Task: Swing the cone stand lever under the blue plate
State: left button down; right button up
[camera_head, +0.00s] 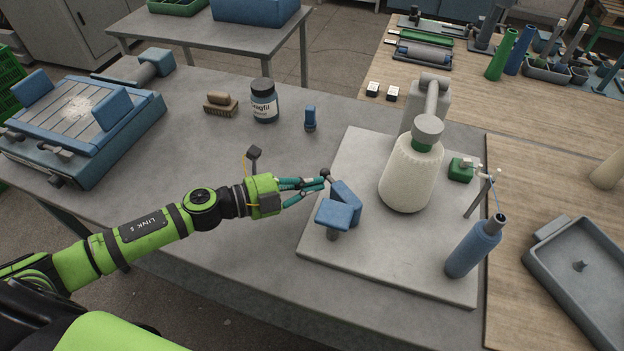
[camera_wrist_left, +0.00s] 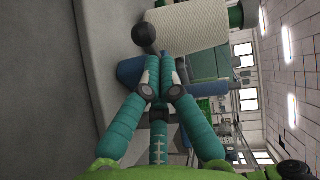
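The cone stand lever (camera_head: 346,204) is a blue arm with a black ball knob (camera_head: 325,173) at its upper left end, on the grey base plate. The blue plate (camera_head: 333,214) is a small square on a short post, just in front and left of the lever. My left gripper (camera_head: 324,183) has its teal fingers drawn together, tips beside the knob. In the left wrist view the knob (camera_wrist_left: 145,36) lies just past the fingertips (camera_wrist_left: 168,62). I cannot tell whether they touch it; nothing is seen held between them. The right gripper is not in view.
A white yarn cone (camera_head: 411,176) stands behind the lever. A blue cylinder (camera_head: 474,247) stands at the front right of the base plate (camera_head: 375,268). A dark jar (camera_head: 264,101), a brush (camera_head: 220,103) and a small blue piece (camera_head: 310,118) stand behind. The table left of the gripper is clear.

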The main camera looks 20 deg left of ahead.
pick_arm(q)
jog(key=shift+w, duration=0.2)
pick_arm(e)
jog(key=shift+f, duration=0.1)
pick_arm(q)
jog(key=shift+w+m+g+b, duration=0.25)
jog(key=shift+m+g+b, duration=0.05)
jog(key=shift+g+b, duration=0.1)
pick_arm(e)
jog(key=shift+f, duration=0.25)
